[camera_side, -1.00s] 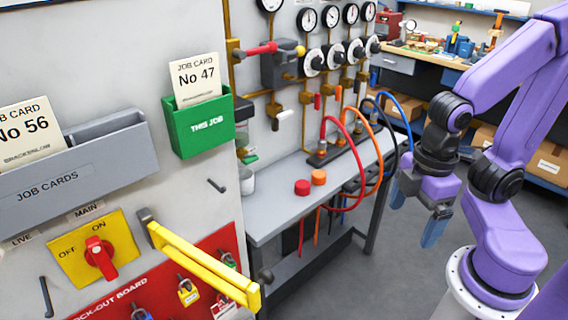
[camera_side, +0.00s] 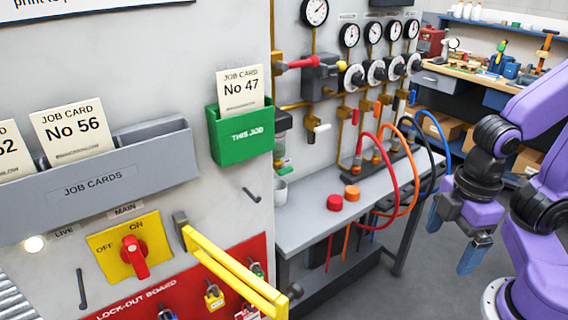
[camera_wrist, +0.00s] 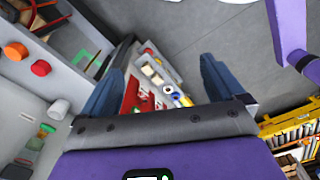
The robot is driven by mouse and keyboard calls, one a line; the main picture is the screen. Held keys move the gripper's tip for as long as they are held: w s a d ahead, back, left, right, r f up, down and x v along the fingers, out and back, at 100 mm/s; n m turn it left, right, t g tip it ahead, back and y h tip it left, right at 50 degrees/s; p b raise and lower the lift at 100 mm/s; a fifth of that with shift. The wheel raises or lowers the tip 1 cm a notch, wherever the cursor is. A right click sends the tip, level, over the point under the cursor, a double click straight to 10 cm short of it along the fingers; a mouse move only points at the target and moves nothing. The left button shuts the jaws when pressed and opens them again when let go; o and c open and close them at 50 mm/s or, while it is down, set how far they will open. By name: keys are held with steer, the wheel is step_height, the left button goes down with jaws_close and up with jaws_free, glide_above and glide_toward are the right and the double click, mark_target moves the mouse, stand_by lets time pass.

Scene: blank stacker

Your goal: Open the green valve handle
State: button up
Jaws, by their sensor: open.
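My gripper (camera_side: 455,238) hangs in the air to the right of the bench, fingers pointing down and apart. In the wrist view my gripper (camera_wrist: 163,72) is open, with nothing held between its fingers. A small green part (camera_wrist: 47,128) shows at the left of the wrist view, near the wall pipework and well away from the fingers. I cannot tell for sure that it is the green valve handle. In the side view the green card box largely hides that stretch of pipework. A red handle (camera_side: 300,63) and a white handle (camera_side: 322,128) show on the pipes.
The grey bench (camera_side: 312,225) carries red and orange knobs and looped hoses (camera_side: 392,172). A yellow bar (camera_side: 232,272) juts out from the panel. The green card box (camera_side: 240,134) and grey card rack (camera_side: 100,180) hang on the wall. Open floor lies below my gripper.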

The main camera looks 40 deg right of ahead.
steer(key=shift+c, duration=1.4)
steer(key=w+a+f+m+t+y, duration=0.2)
steer(key=w+a+f+m, duration=0.15)
steer(key=w+a, duration=0.35)
steer(key=w+a+f+m+t+y, duration=0.3)
steer(key=w+a+f, duration=0.25)
steer(key=w, duration=0.35)
steer(key=m+t+h, duration=0.5)
steer(key=m+t, duration=0.1)
steer(key=t, duration=0.7)
glide_toward(288, 172)
steer(key=w, duration=1.1)
steer(key=shift+a+r, duration=0.1)
steer(key=shift+a, duration=0.05)
